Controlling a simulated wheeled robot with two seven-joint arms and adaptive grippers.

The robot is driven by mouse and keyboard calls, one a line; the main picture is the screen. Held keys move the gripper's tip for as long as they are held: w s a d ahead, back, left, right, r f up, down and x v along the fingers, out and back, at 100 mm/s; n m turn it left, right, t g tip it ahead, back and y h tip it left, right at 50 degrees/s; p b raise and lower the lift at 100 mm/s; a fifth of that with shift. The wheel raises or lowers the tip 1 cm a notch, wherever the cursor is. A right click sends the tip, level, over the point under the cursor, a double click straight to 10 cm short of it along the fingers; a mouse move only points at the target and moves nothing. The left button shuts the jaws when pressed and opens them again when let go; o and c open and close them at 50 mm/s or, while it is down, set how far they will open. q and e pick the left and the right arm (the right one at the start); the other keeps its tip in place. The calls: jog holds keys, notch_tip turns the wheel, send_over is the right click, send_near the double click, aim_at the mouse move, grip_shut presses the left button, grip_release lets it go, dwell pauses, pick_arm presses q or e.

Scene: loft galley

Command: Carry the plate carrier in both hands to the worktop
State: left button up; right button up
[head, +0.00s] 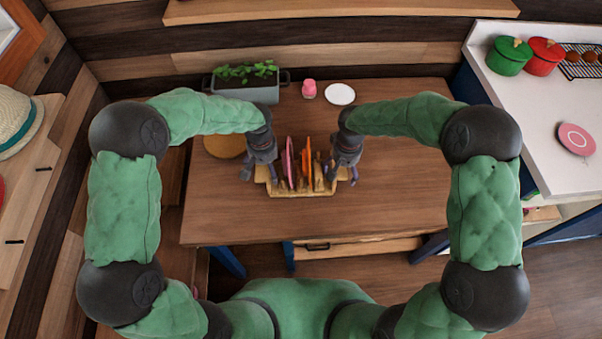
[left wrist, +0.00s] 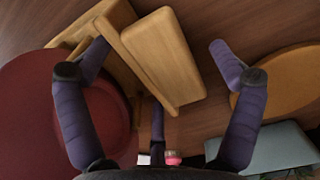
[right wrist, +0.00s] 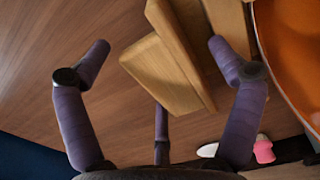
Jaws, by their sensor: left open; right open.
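The wooden plate carrier (head: 302,192) stands on the brown table, holding upright plates, among them a pink one (head: 290,162) and an orange one (head: 307,160). My left gripper (head: 260,172) is open at the carrier's left end. In the left wrist view the carrier's wooden end piece (left wrist: 165,55) lies between its spread fingers. My right gripper (head: 345,172) is open at the right end. In the right wrist view the other end piece (right wrist: 165,70) lies between its fingers, nearer the right one. Finger contact cannot be told. The white worktop (head: 545,110) is at the right.
The table (head: 400,205) is clear to the right. A round yellow-brown board (head: 222,146), a planter (head: 246,90), a pink item (head: 309,89) and a white plate (head: 340,94) are behind. The worktop holds green (head: 508,57) and red (head: 543,57) pots and a pink plate (head: 576,139).

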pick_arm(q)
jog(key=shift+f, duration=0.1)
jog(key=shift+c, duration=0.3)
pick_arm(e)
jog(key=shift+f, duration=0.1)
jog(key=shift+c, duration=0.3)
pick_arm(q)
jog(key=c, duration=1.5)
pick_arm(e)
jog(key=c, duration=1.5)
pick_arm(q)
jog(key=shift+r, duration=0.2)
pick_arm(e)
jog(key=shift+o, duration=0.2)
jog(key=shift+r, duration=0.2)
